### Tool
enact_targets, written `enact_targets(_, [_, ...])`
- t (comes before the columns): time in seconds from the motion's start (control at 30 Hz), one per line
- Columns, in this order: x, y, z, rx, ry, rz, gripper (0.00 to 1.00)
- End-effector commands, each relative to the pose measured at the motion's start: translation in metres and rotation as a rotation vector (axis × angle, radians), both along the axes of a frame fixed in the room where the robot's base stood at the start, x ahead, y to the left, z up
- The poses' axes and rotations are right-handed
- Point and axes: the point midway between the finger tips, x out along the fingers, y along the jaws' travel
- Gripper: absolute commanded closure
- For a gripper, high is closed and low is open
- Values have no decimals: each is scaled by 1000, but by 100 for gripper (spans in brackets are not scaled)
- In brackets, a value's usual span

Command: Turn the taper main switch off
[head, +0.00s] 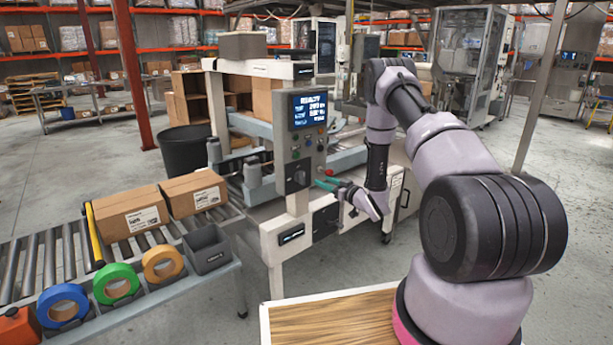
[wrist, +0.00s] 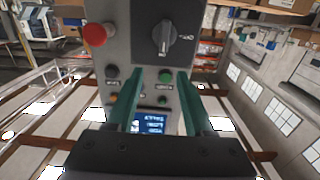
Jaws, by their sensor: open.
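The taper's main switch (wrist: 165,38) is a grey lever knob on a dark square plate. Its lever stands nearly upright in the wrist view, tilted slightly; a small label beside it is hard to read. In the head view the knob (head: 300,177) sits low on the taper's grey control post (head: 307,151). My gripper (wrist: 160,76) is open and empty, its two teal fingers apart and pointing toward the panel, just short of the switch in the picture. In the head view my gripper (head: 322,184) is at the post's right side, near the switch. Contact cannot be told.
A lit screen (head: 308,110) reads READY. A red button (wrist: 95,35) and a green button (wrist: 166,76) are close to the switch. Cartons (head: 130,212) and tape rolls (head: 117,284) lie at the left. Open floor is at the far left.

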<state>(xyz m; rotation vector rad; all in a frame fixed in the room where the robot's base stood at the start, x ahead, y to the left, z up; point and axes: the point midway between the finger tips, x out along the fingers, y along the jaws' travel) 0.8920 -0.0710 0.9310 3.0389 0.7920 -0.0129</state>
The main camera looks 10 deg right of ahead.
Motion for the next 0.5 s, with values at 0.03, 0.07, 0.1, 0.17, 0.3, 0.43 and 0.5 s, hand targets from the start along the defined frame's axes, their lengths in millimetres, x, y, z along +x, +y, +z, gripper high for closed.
enact_targets(0.03, [-2, 2, -5, 3, -4, 9, 48])
enact_targets(0.07, [-2, 3, -6, 4, -6, 13, 48])
enact_targets(0.1, [-1, 5, -6, 4, -8, 16, 48])
enact_targets(0.17, [3, 8, -6, 4, -9, 18, 48])
enact_targets(0.3, [22, 20, -6, 2, -11, 20, 48])
enact_targets(0.43, [45, 34, -6, 2, -11, 20, 48])
enact_targets(0.5, [57, 40, -6, 1, -11, 19, 48])
